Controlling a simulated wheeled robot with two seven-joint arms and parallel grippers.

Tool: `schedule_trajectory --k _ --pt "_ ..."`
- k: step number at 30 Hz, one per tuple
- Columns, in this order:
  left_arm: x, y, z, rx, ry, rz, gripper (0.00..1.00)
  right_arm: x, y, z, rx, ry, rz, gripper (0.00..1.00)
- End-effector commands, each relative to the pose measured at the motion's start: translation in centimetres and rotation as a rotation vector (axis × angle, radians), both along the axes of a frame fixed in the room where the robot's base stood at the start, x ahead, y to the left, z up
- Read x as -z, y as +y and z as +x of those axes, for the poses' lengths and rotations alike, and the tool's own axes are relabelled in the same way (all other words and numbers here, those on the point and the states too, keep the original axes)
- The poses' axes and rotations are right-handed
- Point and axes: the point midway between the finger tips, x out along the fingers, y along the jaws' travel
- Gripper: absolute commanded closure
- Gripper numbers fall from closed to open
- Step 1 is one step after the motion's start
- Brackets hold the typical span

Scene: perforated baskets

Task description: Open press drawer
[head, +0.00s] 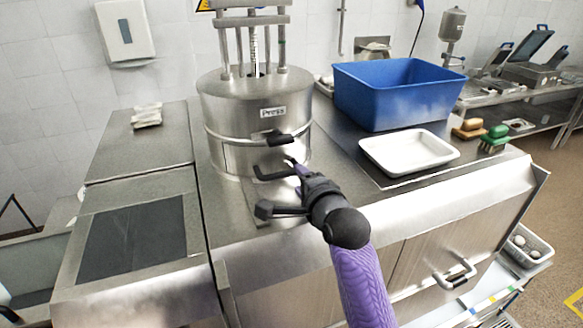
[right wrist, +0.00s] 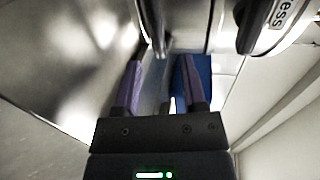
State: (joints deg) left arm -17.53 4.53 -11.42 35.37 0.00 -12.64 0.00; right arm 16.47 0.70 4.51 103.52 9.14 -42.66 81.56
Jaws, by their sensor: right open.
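The press (head: 235,105) is a round metal machine with a "Press" label on the counter. A dark handle (head: 279,138) sits on its front band, and a lower dark bar handle (head: 262,174) is on the drawer front below. The drawer looks closed. My right gripper (head: 293,165) is at the lower handle's right end; contact cannot be told. In the right wrist view its two purple fingers (right wrist: 160,75) are apart, with a dark bar (right wrist: 152,30) just beyond the left finger's tip. My left gripper is not in view.
A blue bin (head: 385,100) and a white tray (head: 408,150) stand right of the press. Brushes (head: 490,135) lie at the counter's right end. A cabinet handle (head: 455,274) sticks out below the counter edge. The counter left of the press is mostly clear.

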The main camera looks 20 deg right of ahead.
Motion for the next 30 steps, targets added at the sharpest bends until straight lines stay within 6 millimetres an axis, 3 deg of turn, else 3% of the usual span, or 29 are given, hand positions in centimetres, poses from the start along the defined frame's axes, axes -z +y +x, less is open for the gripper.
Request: schedule_trajectory --k 3,7,18,26,30 --pt "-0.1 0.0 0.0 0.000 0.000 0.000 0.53 0.4 0.0 2.2 0.000 0.000 -0.002 0.47" --pt "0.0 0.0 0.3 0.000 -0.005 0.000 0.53 0.8 0.1 3.7 0.000 0.001 -0.001 0.47" --pt "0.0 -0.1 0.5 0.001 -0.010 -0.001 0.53 1.0 0.2 4.4 0.000 0.000 -0.001 0.47" --pt "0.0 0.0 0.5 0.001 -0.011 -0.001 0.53 1.0 0.2 4.4 0.000 0.000 -0.001 0.99" --pt "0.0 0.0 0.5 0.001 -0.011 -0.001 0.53 1.0 0.2 4.4 0.000 0.001 -0.001 1.00"
